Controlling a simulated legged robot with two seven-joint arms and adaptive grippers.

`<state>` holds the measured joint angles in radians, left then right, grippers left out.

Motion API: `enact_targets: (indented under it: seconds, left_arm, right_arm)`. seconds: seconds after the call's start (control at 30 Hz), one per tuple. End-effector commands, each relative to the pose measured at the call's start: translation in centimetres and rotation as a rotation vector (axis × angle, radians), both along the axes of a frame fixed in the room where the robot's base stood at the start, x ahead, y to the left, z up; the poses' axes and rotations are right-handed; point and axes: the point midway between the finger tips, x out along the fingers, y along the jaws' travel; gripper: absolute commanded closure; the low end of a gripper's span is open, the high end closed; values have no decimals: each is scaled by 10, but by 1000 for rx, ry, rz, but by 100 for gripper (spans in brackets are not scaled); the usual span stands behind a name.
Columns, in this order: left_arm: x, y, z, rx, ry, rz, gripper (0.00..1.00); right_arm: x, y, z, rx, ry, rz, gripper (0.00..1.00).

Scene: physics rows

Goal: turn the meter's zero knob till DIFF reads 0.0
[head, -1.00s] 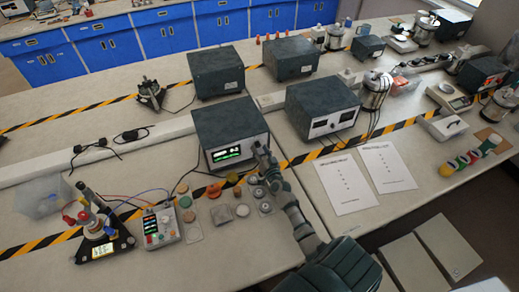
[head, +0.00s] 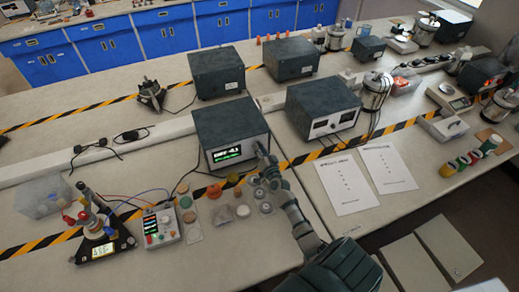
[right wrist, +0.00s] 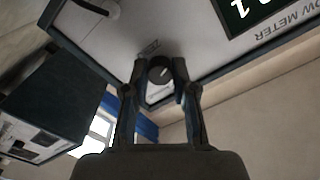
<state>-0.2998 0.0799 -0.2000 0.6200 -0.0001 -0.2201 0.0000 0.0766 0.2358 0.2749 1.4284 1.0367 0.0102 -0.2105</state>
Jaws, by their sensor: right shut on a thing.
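The meter is a dark box (head: 222,122) with a pale front panel and a lit green display (head: 227,153). Its digits are too small to read in the head view. The right wrist view shows the panel upside down, with part of the display (right wrist: 250,10) and the lettering "OW METER". The round dark zero knob (right wrist: 159,71) has a pale pointer mark and sits between my right fingertips. My right gripper (head: 261,153) is shut on it at the right side of the panel; it also shows in the right wrist view (right wrist: 160,85). My left gripper is not in view.
A second dark instrument (head: 322,107) stands right of the meter. Several small discs and pots (head: 222,214) lie in front of it. A small control box (head: 161,225) with wires stands at left. Two printed sheets (head: 346,183) lie at right.

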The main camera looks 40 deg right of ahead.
Motion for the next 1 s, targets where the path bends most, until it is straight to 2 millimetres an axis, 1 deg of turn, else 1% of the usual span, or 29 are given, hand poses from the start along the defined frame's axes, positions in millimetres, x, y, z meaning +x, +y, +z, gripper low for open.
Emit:
enact_targets:
  seconds: [0.1, 0.2, 0.47, 0.5, 0.6, 0.87, 1.0]
  left_arm:
    - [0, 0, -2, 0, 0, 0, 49]
    - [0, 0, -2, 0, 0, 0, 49]
    - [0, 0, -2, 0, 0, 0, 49]
    - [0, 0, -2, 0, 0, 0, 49]
    - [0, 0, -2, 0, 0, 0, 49]
    - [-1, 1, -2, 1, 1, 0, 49]
    - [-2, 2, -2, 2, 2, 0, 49]
  right_arm:
    - [-1, -1, -1, 117, -37, -2, 100]
    - [-1, -1, -1, 171, -54, -2, 100]
    - [-1, -1, -1, 180, -56, -3, 100]
    - [-1, -1, -1, 180, -56, -3, 71]
    - [-1, -1, -1, 180, -56, -3, 49]
    - [-1, -1, -1, 179, -55, -2, 49]
    - [-8, 2, -2, 180, -55, 0, 49]
